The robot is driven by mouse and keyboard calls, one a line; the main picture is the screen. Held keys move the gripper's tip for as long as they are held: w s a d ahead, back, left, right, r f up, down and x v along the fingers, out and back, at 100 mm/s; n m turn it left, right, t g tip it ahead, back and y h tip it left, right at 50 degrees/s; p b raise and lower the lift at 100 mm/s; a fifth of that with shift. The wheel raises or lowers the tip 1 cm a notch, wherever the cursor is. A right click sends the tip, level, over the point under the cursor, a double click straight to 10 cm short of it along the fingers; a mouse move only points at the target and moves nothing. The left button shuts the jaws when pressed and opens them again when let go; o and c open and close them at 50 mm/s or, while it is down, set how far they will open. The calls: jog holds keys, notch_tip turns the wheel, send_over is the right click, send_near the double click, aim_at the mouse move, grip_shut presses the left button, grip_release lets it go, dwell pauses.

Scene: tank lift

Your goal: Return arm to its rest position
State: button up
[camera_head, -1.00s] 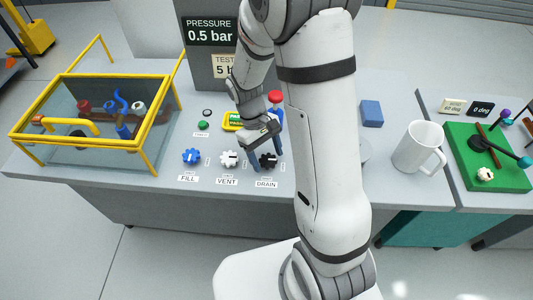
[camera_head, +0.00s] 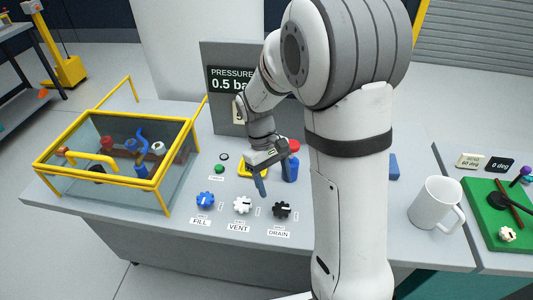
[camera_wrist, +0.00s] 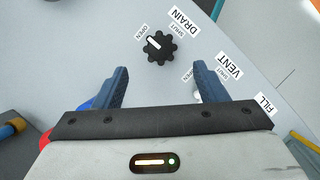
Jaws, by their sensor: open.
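My gripper (camera_head: 262,180) hangs above the bench, behind the row of knobs and in front of the pressure panel. Its two blue fingers are apart, with nothing between them, in the wrist view (camera_wrist: 160,88). The black drain knob (camera_head: 281,210) lies ahead of the fingertips and apart from them; it also shows in the wrist view (camera_wrist: 159,46). The white vent knob (camera_head: 242,205) and blue fill knob (camera_head: 205,201) stand to its left. In the wrist view a finger mostly hides the vent knob. My arm crosses the middle of the head view.
A yellow-framed glass tank (camera_head: 120,160) stands at the left of the bench. The pressure panel (camera_head: 225,100) reads 0.5 bar. A blue bottle with a red top (camera_head: 290,168) is close to my gripper. A white mug (camera_head: 433,205) and green board (camera_head: 485,215) are at the right.

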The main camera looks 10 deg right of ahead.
jog(key=s+d+r+m+t+y, duration=0.2)
jog(key=s+r+m+t, duration=0.3)
jog(key=s+r, duration=0.6)
jog(key=shift+s+d+t, duration=0.65)
jog(key=shift+t, duration=0.25)
